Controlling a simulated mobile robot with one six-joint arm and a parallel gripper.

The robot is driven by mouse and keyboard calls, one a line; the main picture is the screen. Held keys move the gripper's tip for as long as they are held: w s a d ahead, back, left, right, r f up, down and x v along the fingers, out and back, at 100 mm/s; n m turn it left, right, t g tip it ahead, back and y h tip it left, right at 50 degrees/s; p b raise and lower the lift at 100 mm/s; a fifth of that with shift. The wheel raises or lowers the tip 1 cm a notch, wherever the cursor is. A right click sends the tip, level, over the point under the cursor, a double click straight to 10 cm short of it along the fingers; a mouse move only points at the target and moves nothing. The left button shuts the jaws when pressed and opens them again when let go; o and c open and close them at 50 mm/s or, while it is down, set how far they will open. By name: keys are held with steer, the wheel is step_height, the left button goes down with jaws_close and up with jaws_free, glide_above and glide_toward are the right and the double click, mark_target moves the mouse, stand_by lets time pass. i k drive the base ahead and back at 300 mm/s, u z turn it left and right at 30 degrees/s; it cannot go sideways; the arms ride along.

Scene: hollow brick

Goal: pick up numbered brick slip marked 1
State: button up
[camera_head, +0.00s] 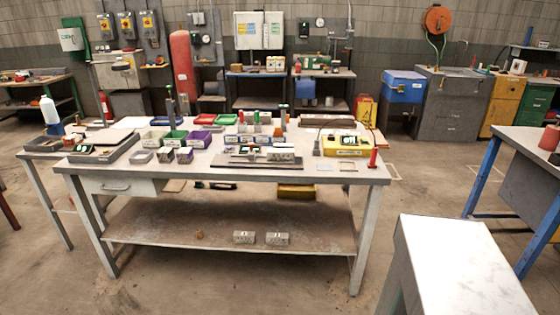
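Two small grey blocks with white labels lie side by side on the lower shelf of the workbench, a left one (244,237) and a right one (277,239). They look like brick slips, but their marks are too small to read, so I cannot tell which is marked 1. More small grey blocks stand on the bench top, at the front left (184,155) and at the right on a dark board (281,154). My gripper is not in view.
The workbench (215,172) carries trays, bins and a yellow case (345,145). Its lower shelf (180,240) is open at the front and mostly bare. A pale-topped stand (455,260) fills the lower right. The floor in front of the bench is clear.

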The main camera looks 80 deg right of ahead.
mark_target(275, 155)
steer(key=u, duration=0.15)
steer(key=k, duration=2.05)
steer(key=z, duration=1.15)
steer(key=i, duration=0.55)
steer(key=u, duration=0.25)
